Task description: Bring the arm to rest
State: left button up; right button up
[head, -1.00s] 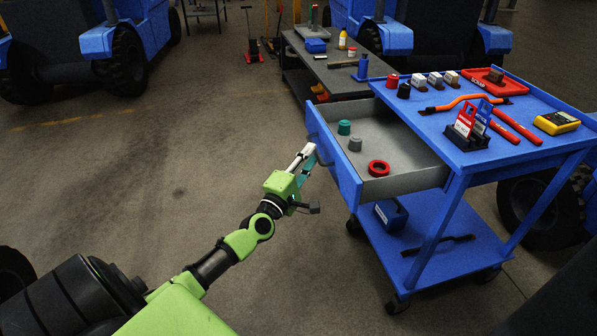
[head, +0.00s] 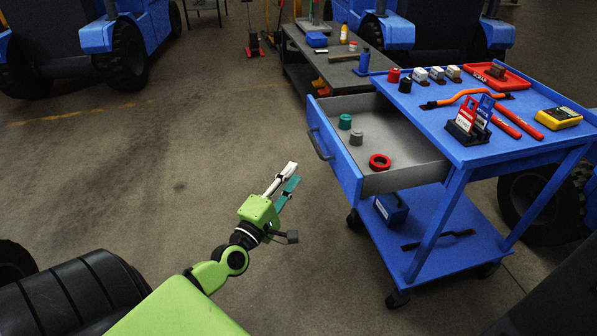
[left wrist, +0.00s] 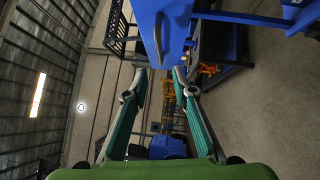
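My left arm comes in from the lower left in the head view. Its left gripper (head: 291,174) is in free air to the left of the pulled-out drawer (head: 337,161), apart from its dark handle (head: 319,146). In the left wrist view the two fingers of the gripper (left wrist: 161,75) stand apart with nothing between their tips. The blue drawer front (left wrist: 164,25) shows beyond them. My right gripper is not in view.
A blue cart (head: 450,184) stands at the right with tools on top. The open drawer holds a teal knob (head: 345,122), a grey knob (head: 356,138) and a red ring (head: 380,162). A dark workbench (head: 340,72) stands behind. Floor (head: 190,180) around the arm is clear.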

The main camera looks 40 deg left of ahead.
pick_arm(q)
jog(key=shift+d, duration=0.1)
